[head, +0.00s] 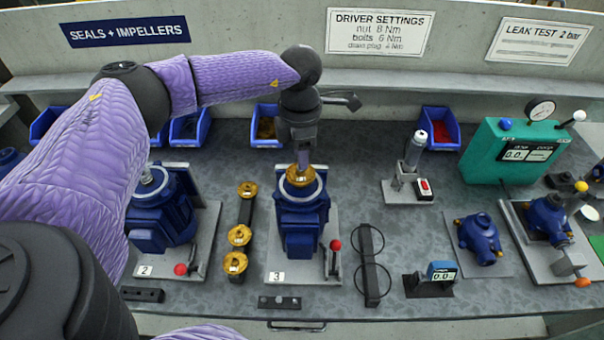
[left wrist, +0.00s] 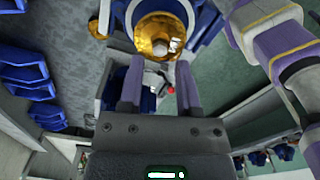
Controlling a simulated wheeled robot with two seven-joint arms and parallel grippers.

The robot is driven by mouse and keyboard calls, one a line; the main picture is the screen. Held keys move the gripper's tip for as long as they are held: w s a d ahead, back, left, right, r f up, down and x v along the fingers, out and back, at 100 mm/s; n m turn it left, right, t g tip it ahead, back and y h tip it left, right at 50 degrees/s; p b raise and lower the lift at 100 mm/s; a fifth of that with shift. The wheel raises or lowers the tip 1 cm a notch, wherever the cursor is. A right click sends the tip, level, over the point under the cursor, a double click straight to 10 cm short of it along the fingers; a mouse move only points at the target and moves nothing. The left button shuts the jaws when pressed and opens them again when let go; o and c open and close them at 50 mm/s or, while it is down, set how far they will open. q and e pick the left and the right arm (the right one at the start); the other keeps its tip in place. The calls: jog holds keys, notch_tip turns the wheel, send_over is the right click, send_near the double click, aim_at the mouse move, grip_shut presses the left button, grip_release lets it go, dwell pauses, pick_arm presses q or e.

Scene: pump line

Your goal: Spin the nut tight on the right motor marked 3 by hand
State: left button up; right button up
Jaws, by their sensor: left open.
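The right motor marked 3 (head: 302,218) is blue and stands on a grey plate in the middle of the bench. A brass impeller (head: 299,178) sits in its pale ring at the top. In the left wrist view the brass impeller (left wrist: 158,36) shows with a small silvery nut or shaft end (left wrist: 173,45) at its middle; I cannot tell how far the nut is on. My left gripper (head: 303,158) points down just above the impeller. In the left wrist view its two fingers (left wrist: 160,88) are apart with nothing between them. My right gripper is out of view.
Motor 2 (head: 160,215) stands to the left, with a rack of brass impellers (head: 239,236) between the motors. A red-knobbed lever (head: 335,258) stands beside motor 3. A black holder with rings (head: 371,265) lies to the right. Blue bins (head: 266,128) line the back.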

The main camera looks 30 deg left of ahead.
pick_arm(q)
notch_tip(320, 180, down, 2)
jog(key=shift+f+b, duration=0.15)
jog(key=shift+b, duration=0.25)
jog(key=shift+r+p, duration=0.2)
jog(key=shift+p, duration=0.1)
jog(key=shift+c, duration=0.3)
grip_shut()
